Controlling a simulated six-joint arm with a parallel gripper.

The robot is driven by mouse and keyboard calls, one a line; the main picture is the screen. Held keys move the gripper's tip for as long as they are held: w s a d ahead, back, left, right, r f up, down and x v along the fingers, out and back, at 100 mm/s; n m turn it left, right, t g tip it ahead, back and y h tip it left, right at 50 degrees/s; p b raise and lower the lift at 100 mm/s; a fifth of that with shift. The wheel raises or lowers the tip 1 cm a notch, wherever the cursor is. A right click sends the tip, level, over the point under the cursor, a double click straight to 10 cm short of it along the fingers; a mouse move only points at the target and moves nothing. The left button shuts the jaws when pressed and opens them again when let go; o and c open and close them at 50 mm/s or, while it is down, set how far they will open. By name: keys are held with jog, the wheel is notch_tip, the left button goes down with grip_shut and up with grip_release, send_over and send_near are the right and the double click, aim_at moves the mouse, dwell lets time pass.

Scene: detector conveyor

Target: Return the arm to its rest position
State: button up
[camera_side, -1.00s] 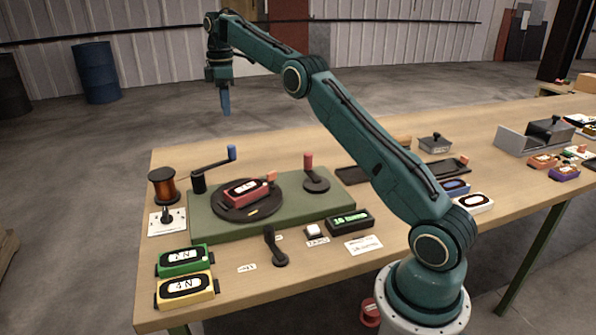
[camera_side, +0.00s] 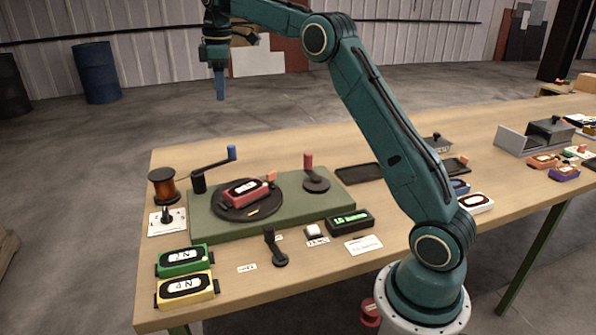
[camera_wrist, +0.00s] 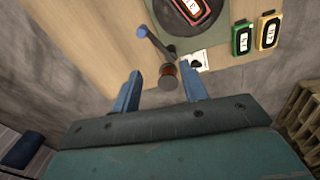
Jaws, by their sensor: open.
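My gripper (camera_side: 220,84) hangs high above and beyond the far left part of the bench in the side view, with its blue fingers pointing down. In the wrist view my gripper (camera_wrist: 158,88) shows two blue fingers spread apart with nothing between them. My arm is raised and bent above the bench. A red detector (camera_side: 246,190) sits on the dark round turntable (camera_side: 228,212) of the green base (camera_side: 330,212). It also shows at the top of the wrist view (camera_wrist: 193,8).
A copper spool (camera_side: 164,186) and a blue-handled crank (camera_side: 215,164) stand left of the turntable. Green (camera_side: 184,261) and yellow (camera_side: 186,290) detectors lie at the front left. A lever (camera_side: 274,248) and a green-lit display (camera_side: 350,222) are along the front. The air around my gripper is clear.

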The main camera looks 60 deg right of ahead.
jog(key=s+a+r+m+t, duration=0.1)
jog(key=s+a+r+m, duration=0.15)
jog(key=s+a, duration=0.45)
jog(key=s+a+r+m+t, duration=0.1)
jog(key=s+a+r, duration=0.25)
jog(key=s, duration=0.65)
jog(key=s+a+f+m+t, duration=0.1)
jog(key=s+f, duration=0.4)
jog(key=s, duration=0.5)
jog(key=s+a+f+m+t, duration=0.1)
jog(key=s+a+f+m, duration=0.1)
jog(key=s+a+f, duration=0.3)
jog(key=s+f, duration=0.1)
jog(key=s, duration=0.3)
jog(key=shift+s+a+f+m+t, duration=0.2)
jog(key=shift+s+f+m+t, duration=0.05)
jog(key=shift+s+m+t, duration=0.1)
